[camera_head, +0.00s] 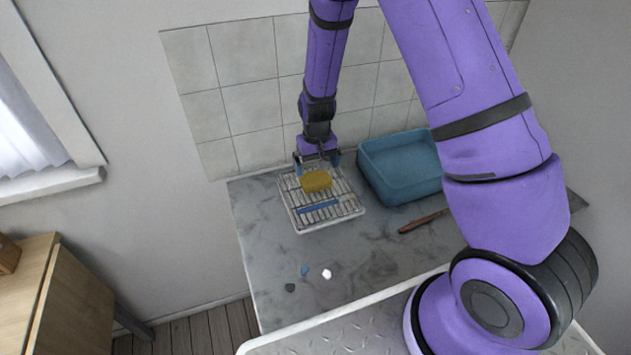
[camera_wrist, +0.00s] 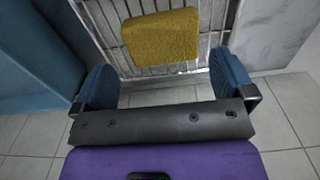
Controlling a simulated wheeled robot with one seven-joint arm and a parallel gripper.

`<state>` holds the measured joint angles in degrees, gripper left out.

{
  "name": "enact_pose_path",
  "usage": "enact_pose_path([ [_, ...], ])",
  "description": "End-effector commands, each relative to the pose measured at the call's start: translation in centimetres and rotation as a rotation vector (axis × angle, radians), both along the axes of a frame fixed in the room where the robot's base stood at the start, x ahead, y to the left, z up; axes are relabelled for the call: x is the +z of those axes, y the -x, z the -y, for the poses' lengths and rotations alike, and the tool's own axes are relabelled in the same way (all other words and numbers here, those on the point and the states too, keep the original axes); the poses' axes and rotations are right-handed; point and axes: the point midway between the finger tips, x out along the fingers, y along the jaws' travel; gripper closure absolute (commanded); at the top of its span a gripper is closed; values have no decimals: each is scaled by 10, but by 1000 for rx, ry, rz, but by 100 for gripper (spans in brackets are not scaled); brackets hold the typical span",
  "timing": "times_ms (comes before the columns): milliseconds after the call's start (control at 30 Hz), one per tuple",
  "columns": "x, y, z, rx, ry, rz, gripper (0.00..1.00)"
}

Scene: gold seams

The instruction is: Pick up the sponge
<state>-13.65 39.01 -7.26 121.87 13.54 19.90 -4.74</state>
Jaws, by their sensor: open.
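A yellow sponge (camera_head: 316,180) lies on a wire rack (camera_head: 347,207) on the grey counter. In the wrist view the sponge (camera_wrist: 161,38) sits at the top middle, with the rack's bars (camera_wrist: 105,22) around it. My gripper (camera_head: 317,160) is open at the rack's wall-side end, just behind the sponge. In the wrist view its two blue fingers (camera_wrist: 166,84) stand wide apart, with the sponge ahead of the gap between them. Nothing is held. I cannot tell the exact height of the fingertips over the rack.
A blue tub (camera_head: 382,190) stands close to the right of the rack. A blue stick (camera_head: 319,207) lies on the rack in front of the sponge. A brown-handled tool (camera_head: 423,221) and small chips (camera_head: 305,271) lie on the counter (camera_head: 262,235). The tiled wall (camera_head: 245,105) is close behind.

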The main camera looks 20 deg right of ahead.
Motion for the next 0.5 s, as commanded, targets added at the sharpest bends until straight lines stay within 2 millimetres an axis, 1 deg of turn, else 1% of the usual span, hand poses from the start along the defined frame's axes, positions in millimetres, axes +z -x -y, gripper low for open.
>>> enact_pose_path([
  [167, -10, 0, 0, 0, 0, -1, 0],
  [400, -41, -2, -2, 0, 0, -2, 0],
  [500, -51, -2, -2, 0, 0, -2, 0],
])
